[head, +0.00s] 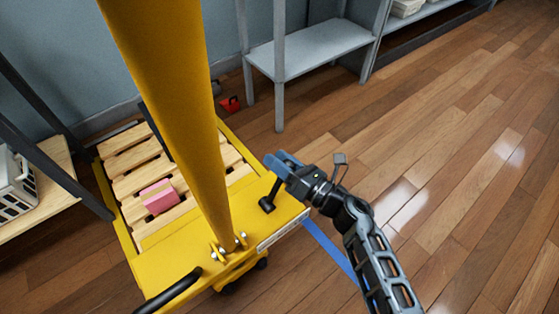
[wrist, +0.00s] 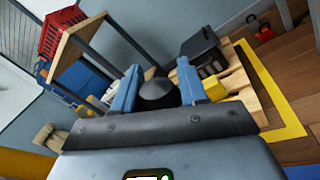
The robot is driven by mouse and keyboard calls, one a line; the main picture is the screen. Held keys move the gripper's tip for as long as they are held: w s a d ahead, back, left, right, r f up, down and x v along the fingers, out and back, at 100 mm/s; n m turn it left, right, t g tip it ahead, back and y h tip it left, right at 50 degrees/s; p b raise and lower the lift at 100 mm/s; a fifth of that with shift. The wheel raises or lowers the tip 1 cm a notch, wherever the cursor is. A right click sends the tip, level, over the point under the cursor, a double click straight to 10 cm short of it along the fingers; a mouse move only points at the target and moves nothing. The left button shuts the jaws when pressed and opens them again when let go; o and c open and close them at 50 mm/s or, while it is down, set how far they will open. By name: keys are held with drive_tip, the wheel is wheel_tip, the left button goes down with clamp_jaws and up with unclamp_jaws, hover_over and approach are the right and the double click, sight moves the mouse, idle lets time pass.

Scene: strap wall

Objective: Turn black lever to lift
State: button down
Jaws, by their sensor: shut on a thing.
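The black lever (head: 267,204) stands on the yellow deck of a cart, to the right of the cart's thick yellow post. Its dark stem leans up and right toward my gripper (head: 280,165). In the wrist view, its round black knob (wrist: 158,95) sits between the two blue fingers of my gripper (wrist: 157,84). The gripper is shut on the knob. The fingers and wrist hide the lever's upper part in the head view.
The yellow post (head: 185,110) rises close left of the lever. A pink box (head: 158,197) lies on the wooden slats (head: 125,162). A grey shelf (head: 310,50) stands behind. A black handle (head: 168,291) is at the cart's near end. Wooden floor at right is open.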

drive_tip(key=shift+w+d+r, duration=0.2)
drive_tip(key=shift+w+d, duration=0.05)
drive_tip(key=shift+d, duration=0.05)
drive_tip(key=c, duration=0.9)
unclamp_jaws()
drive_tip(key=shift+o, duration=1.3)
drive_tip(key=shift+s+a+f, duration=0.1)
drive_tip(key=shift+s, duration=0.1)
drive_tip(key=p+v, duration=0.1)
drive_tip(key=v, duration=0.6)
drive_tip(key=shift+s+d+p, duration=0.25)
drive_tip(key=shift+d+p, duration=0.05)
drive_tip(key=shift+p, duration=0.1)
drive_tip(key=shift+f, duration=0.1)
